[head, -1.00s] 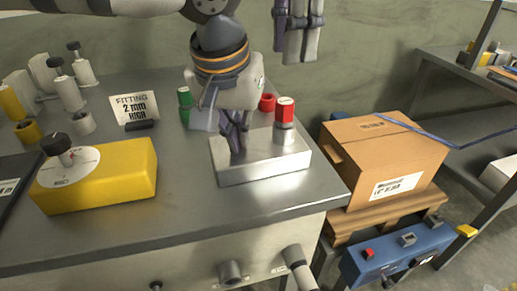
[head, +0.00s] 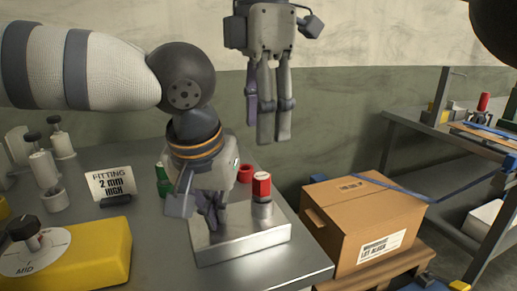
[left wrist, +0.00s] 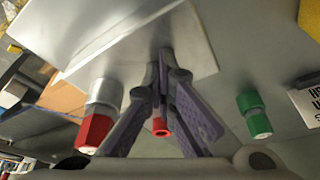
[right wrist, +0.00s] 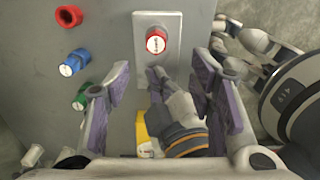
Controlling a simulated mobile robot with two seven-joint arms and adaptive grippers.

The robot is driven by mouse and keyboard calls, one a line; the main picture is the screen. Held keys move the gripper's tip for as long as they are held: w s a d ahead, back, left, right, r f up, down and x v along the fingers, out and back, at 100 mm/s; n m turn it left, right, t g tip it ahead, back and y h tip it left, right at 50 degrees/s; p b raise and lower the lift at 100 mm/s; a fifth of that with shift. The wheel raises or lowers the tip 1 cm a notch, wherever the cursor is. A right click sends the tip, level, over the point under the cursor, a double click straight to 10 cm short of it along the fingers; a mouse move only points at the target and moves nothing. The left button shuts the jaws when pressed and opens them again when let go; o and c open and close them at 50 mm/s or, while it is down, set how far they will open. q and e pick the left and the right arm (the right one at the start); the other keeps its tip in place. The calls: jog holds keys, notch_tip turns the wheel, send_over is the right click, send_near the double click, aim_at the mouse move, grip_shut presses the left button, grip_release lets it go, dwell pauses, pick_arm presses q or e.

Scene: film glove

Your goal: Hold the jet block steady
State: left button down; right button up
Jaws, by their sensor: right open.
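The jet block (head: 240,245) is a flat silver metal block on the bench, with a silver post and red cap (head: 262,186) on its right part. In the right wrist view, the block (right wrist: 174,66) is seen from above. My left gripper (head: 217,222) points down at the block's left part. In the left wrist view, its fingertips (left wrist: 164,62) come together against the block (left wrist: 195,45); whether they press or only touch is unclear. My right gripper (head: 270,138) hangs above and behind the block, apart from it. In the right wrist view it (right wrist: 165,85) is open and empty.
Red ring (head: 245,173) and green fitting (head: 163,180) stand behind the block. A blue fitting (right wrist: 75,62) shows beside them. A yellow dial box (head: 95,255) and sign (head: 110,184) are to the left. A cardboard box (head: 350,215) sits right, beyond the bench edge.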

aim_at(262, 176)
jog(key=f+m, duration=0.2)
jog(key=f, duration=0.2)
jog(key=f+m, duration=0.2)
jog(key=f, duration=0.1)
jog(key=f+m, duration=0.2)
jog(key=f, duration=0.2)
jog(key=shift+w+f, duration=0.3)
jog(key=shift+f, duration=0.05)
grip_shut()
